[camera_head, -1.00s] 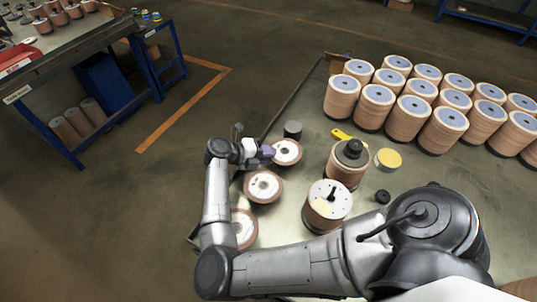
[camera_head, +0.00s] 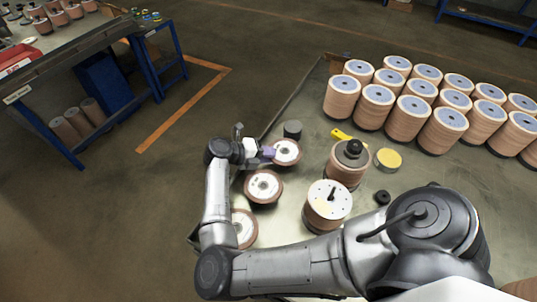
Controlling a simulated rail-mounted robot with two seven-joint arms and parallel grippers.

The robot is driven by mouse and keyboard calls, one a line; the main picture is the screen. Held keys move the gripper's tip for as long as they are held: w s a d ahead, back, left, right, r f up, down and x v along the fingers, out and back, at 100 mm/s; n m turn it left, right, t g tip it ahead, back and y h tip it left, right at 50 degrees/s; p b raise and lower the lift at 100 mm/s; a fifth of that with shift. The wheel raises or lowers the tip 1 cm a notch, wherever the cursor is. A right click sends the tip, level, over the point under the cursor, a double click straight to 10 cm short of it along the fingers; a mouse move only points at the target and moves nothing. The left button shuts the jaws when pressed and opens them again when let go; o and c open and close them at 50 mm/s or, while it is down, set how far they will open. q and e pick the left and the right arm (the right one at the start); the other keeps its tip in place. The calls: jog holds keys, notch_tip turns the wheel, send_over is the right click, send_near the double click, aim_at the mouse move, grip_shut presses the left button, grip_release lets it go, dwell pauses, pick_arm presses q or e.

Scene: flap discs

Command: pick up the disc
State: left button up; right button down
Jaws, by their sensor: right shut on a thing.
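Three flap discs with brown rims and pale centres lie along the left side of the table. My right gripper (camera_head: 269,153) is shut on the left edge of the far disc (camera_head: 287,151). The fingertips are small here, and I cannot tell if this disc is clear of the table. The middle disc (camera_head: 263,186) lies just nearer, below the gripper. The near disc (camera_head: 243,228) is partly hidden by my right arm. My left gripper is not in view.
A dark cylinder (camera_head: 292,130) stands just behind the held disc. To the right are a stack with a black knob (camera_head: 349,163), a stack with a white top (camera_head: 328,203) and a yellow-topped tin (camera_head: 388,160). Several tall disc stacks (camera_head: 415,108) fill the back right.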

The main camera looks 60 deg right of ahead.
jog(key=shift+f, duration=0.1)
notch_tip(320, 180, up, 3)
jog(key=shift+f+p, duration=0.15)
jog(key=shift+p, duration=0.85)
jog(key=shift+f, duration=0.1)
jog(key=shift+w+a, duration=0.15)
jog(key=shift+w, duration=0.05)
jog(key=v, duration=1.4)
jog(key=shift+w+a, duration=0.25)
jog(key=shift+f, duration=0.1)
